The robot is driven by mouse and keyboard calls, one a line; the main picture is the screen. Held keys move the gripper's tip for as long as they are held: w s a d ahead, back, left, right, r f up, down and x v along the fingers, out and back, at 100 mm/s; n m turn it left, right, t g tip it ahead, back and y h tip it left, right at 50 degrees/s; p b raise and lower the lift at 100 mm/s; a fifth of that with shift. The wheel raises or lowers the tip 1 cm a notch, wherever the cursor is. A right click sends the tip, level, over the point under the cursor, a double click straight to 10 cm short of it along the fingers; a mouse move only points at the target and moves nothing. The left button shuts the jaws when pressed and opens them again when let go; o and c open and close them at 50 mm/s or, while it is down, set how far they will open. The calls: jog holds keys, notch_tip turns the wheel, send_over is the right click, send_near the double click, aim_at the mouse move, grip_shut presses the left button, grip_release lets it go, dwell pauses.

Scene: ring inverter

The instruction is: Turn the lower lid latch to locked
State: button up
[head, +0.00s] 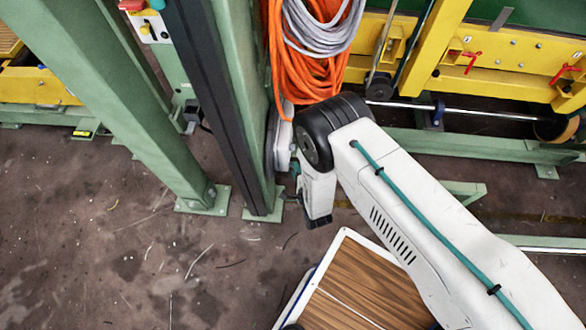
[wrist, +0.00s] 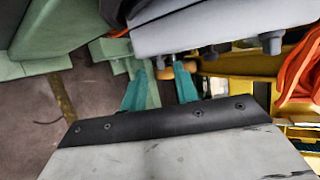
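In the wrist view, my gripper (wrist: 160,82) has its two teal fingers spread apart, with a gap between them. A grey enclosure (wrist: 215,20) fills the top of that view, with several small dark grey fittings (wrist: 270,43) along its near edge. A small fitting on that edge shows just beyond the gap between the fingers; I cannot tell whether the fingers touch it. I cannot tell which fitting is the lower lid latch, or how it is turned. In the head view, the enclosure (head: 281,143) shows only as a narrow grey side against the green post, and my arm mostly hides the gripper.
A green post (head: 230,90) stands left of the arm. Orange hose coils (head: 300,65) and a grey cable coil (head: 322,30) hang just above it. A yellow beam (head: 510,60) runs behind. The floor (head: 130,260) at lower left is mostly clear.

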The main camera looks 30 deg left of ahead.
jog(key=shift+w+a+f, duration=0.15)
jog(key=shift+w+a, duration=0.15)
jog(key=shift+a, duration=0.05)
grip_shut()
jog(key=shift+f, duration=0.1)
jog(key=shift+s+f+n+t+y, duration=0.1)
jog(key=shift+f+n+t+y, duration=0.25)
jog(key=shift+t+y, duration=0.45)
jog(key=shift+s+f+n+t+y, duration=0.1)
jog(key=shift+f+n+t+y, duration=0.15)
jog(key=shift+n+t+y, duration=0.4)
